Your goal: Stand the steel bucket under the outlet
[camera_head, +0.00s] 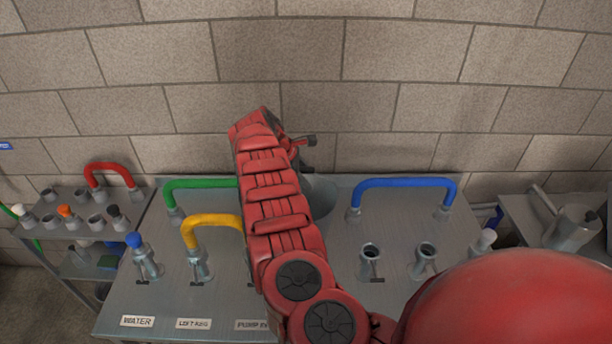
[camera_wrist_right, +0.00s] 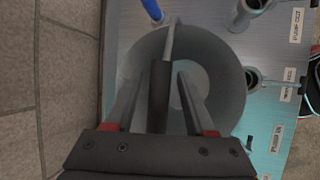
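The grey steel bucket (camera_wrist_right: 232,85) stands on the steel bench top in the right wrist view, and I look down into its round mouth. A dark grip (camera_wrist_right: 160,100) on its raised handle runs between the two fingers of my right gripper (camera_wrist_right: 162,75). The fingers look apart, with gaps beside the handle. In the head view my red right arm hides most of the bucket (camera_head: 321,196), and my right gripper (camera_head: 307,145) shows as a small dark part near the wall. My left gripper is not in view. I cannot tell which fitting is the outlet.
The bench (camera_head: 330,265) carries a green pipe (camera_head: 195,182), a yellow pipe (camera_head: 210,219), a blue pipe (camera_head: 405,183), a blue-capped valve (camera_head: 140,255) and open sockets (camera_head: 370,252). Side benches stand left and right. A block wall (camera_head: 280,50) rises close behind.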

